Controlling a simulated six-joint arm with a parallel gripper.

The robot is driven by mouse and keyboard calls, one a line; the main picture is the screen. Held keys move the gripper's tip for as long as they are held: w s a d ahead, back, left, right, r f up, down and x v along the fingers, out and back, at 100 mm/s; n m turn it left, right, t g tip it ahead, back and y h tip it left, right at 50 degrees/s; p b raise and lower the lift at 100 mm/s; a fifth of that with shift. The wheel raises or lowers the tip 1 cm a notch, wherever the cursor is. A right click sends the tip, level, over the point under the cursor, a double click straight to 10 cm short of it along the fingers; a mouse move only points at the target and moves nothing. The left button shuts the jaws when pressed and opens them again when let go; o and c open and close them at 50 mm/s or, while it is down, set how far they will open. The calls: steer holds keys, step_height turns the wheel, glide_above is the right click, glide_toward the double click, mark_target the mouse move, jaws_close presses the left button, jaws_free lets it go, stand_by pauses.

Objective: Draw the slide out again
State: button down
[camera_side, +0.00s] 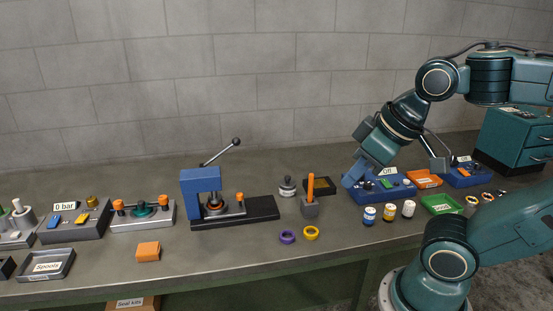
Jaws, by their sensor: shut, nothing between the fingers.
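My gripper (352,178) points down and left at the left end of a blue unit (400,193). It is shut, with nothing seen between its fingers. The blue unit carries a small white label (388,171), a green piece (385,183) and small pale parts on its top. A second blue unit (467,179) stands farther right, behind an orange block (425,180). I cannot tell which part is the slide; the gripper hides the left end of the first blue unit. Whether the fingertips touch that unit is too small to tell.
A press (201,189) with a raised lever stands in the middle of the bench. Several small bottles (389,213) stand in front of the first blue unit. A green tray (440,204) lies to their right. The front bench between the orange piece (148,251) and the purple ring (287,236) is clear.

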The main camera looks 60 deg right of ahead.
steer(key=c, duration=1.6)
jaws_free()
steer(key=o, duration=0.3)
steer(key=shift+w+r, duration=0.2)
steer(key=shift+o, duration=0.2)
steer(key=w+d+r+m+g, duration=0.1)
steer(key=w+d+m+g, duration=0.1)
steer(key=w+m, duration=0.7)
steer(key=w+d+r+m+g, duration=0.1)
steer(key=w+d+r+m, duration=0.1)
steer(key=w+m, duration=0.65)
steer(key=w+d+f+m+g, duration=0.1)
steer(key=w+d+f+m, duration=0.2)
steer(key=w+f+m, duration=0.3)
steer(key=w+d+f+m+g, duration=0.1)
steer(key=w+d+f+m, duration=0.3)
steer(key=w, duration=0.8)
step_height(320, 180, down, 3)
steer(key=shift+w+d+r+m+g, duration=0.15)
steer(key=shift+w+m+g, duration=0.2)
steer(key=shift+m, duration=0.7)
